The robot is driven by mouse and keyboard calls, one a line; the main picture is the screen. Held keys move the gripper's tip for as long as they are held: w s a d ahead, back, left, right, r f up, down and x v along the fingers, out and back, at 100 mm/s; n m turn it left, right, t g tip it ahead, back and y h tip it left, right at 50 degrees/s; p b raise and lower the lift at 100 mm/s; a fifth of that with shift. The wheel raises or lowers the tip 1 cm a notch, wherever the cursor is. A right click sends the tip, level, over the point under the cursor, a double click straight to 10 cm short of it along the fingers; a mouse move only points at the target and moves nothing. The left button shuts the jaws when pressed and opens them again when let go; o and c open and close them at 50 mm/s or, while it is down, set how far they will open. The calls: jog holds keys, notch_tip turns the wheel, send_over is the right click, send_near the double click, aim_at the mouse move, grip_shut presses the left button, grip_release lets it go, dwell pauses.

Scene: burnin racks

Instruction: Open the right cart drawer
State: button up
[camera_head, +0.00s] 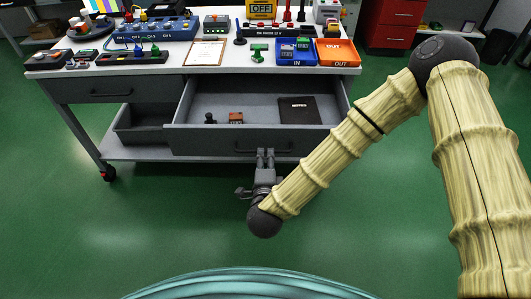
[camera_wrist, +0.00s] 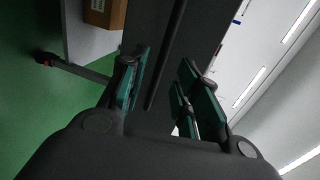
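The right cart drawer (camera_head: 220,139) is pulled well out from under the white cart top in the head view. Its grey front has a dark bar handle (camera_head: 282,150). Inside lie a small dark object, a reddish-brown block (camera_head: 235,118) and a dark flat booklet (camera_head: 299,110). My gripper (camera_head: 265,154) is at the middle of the drawer front, at the handle. In the wrist view, the handle bar (camera_wrist: 169,55) runs between my two green-padded fingers (camera_wrist: 163,80). The fingers stand apart, with visible gaps to the bar.
The left cart drawer (camera_head: 110,93) is shut. The cart top (camera_head: 190,70) carries button boxes, a clipboard, a blue IN tray (camera_head: 296,61) and an orange OUT tray (camera_head: 337,64). A lower shelf (camera_head: 135,153) lies underneath. Green floor is clear in front; a red cabinet (camera_head: 391,22) stands behind.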

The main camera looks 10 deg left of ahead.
jog(key=v, duration=0.7)
jog(key=shift+s, duration=0.1)
jog(key=s+d+f+n+g+p, duration=0.2)
jog(key=s+d+f+n+g, duration=0.25)
jog(key=d+f, duration=0.25)
jog(key=s+d+f+n+g+p, duration=0.2)
jog(key=s+d+f+n+g, duration=0.1)
jog(key=d+f+n, duration=0.3)
jog(key=s+d+f+n+g+h+p, duration=0.1)
jog(key=s+d+g, duration=0.3)
jog(key=s+d, duration=0.4)
jog(key=s+d+f+n+g+h+p, duration=0.1)
jog(key=s+d+f+n+g+h, duration=0.1)
jog(key=s+d, duration=0.6)
jog(key=d+f+n+g, duration=0.1)
jog(key=d, duration=0.5)
jog(key=shift+d+f+g+h+p, duration=0.2)
jog(key=shift+f+g+h+p, duration=0.15)
jog(key=shift+h+p, duration=0.05)
